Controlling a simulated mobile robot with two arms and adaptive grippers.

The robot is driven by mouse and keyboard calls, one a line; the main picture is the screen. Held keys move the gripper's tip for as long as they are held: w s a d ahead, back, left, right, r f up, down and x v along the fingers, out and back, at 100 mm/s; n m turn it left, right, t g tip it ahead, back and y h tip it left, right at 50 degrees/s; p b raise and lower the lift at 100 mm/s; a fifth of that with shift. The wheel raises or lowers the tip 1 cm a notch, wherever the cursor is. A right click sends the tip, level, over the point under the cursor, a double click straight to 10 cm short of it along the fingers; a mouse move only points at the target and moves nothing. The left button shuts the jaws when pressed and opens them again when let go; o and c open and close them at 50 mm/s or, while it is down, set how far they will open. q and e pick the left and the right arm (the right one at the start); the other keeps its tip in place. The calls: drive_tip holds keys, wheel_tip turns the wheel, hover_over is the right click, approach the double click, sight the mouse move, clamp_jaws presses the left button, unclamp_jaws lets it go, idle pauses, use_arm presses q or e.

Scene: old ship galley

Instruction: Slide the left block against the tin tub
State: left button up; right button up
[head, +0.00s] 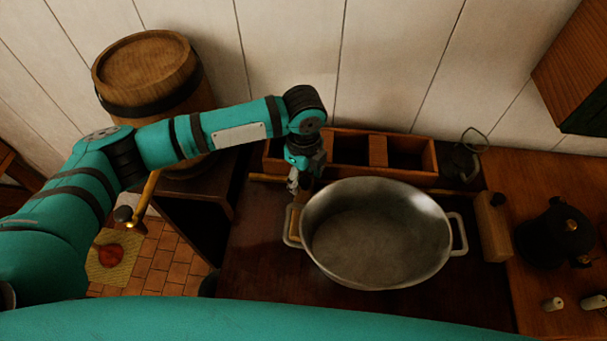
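The tin tub (375,276) is a grey oval metal basin with a handle at each end, standing on the dark counter. The left block (294,222) is a pale wooden piece at the tub's left handle; only a narrow part shows, and I cannot tell whether it touches the tub wall. A second wooden block (492,226) stands upright just right of the tub's right handle. My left gripper (295,184) points down just above and behind the left block, near the tub's left rim. My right gripper is not in view.
A wooden box with compartments (378,152) stands behind the tub, with a dark lantern-like object (463,160) at its right. A black kettle (553,236) and small pale shakers (553,304) are on the right counter. A barrel (152,75) stands at back left. The counter left of the tub is clear.

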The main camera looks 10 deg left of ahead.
use_arm(q)
drive_tip(key=shift+r, duration=0.1)
drive_tip(key=shift+r, duration=0.35)
wheel_tip(320, 180, up, 11)
idle(0.6)
